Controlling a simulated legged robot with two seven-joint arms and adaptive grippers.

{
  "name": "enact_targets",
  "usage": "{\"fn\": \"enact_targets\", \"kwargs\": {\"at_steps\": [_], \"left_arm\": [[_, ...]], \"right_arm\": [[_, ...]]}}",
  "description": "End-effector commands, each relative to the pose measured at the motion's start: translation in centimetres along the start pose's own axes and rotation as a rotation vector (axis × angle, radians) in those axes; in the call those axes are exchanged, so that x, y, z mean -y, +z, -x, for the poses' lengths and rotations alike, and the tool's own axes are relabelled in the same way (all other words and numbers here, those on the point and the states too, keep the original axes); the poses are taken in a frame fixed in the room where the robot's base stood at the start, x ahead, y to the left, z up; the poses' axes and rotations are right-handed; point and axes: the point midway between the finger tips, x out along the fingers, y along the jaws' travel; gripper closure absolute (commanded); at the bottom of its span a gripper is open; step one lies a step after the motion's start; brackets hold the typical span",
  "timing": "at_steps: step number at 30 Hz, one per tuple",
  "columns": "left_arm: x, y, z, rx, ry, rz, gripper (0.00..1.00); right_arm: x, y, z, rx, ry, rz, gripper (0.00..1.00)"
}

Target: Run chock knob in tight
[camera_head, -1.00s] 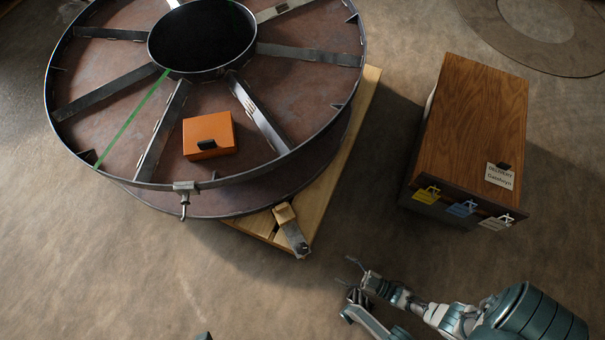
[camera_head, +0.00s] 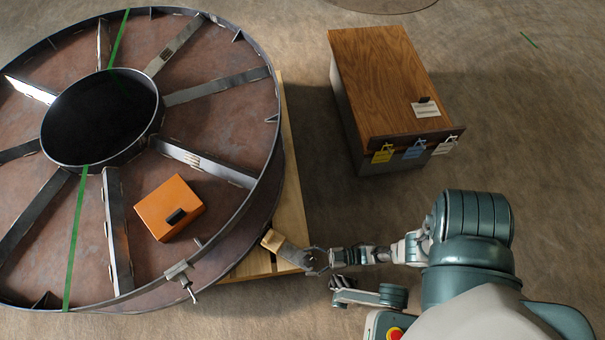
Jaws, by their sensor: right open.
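The chock (camera_head: 272,240) is a pale wooden block against the lower rim of the big steel reel (camera_head: 262,190). A grey metal bracket (camera_head: 291,254) runs from it toward the pallet corner. The dark knob sits at the bracket's outer end, now largely hidden by my right gripper. My right gripper (camera_head: 314,262) is open, its fingers at the knob's end of the bracket. I cannot tell whether they touch the knob.
The reel lies flat on a wooden pallet (camera_head: 292,205). An orange box (camera_head: 170,207) sits on the reel, and a clamp (camera_head: 181,276) hangs on its rim. Floor between cabinet and pallet is clear.

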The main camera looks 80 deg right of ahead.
Motion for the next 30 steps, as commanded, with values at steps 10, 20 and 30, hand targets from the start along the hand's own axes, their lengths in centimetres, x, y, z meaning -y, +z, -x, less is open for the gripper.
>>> {"fn": "enact_targets", "kwargs": {"at_steps": [10, 20, 30], "left_arm": [[-0.02, -0.02, 0.01, 0.0, -0.001, 0.001, 0.41], [-0.02, -0.04, 0.0, 0.0, -0.002, 0.001, 0.41], [-0.02, -0.05, -0.02, 0.0, -0.002, 0.001, 0.41]], "right_arm": [[-0.03, -0.06, -0.07, 0.0, 0.001, 0.003, 0.73], [0.15, -0.15, -0.18, -0.005, 0.119, 0.0, 0.86], [0.03, -0.19, -0.21, -0.005, 0.135, 0.003, 0.31]]}}
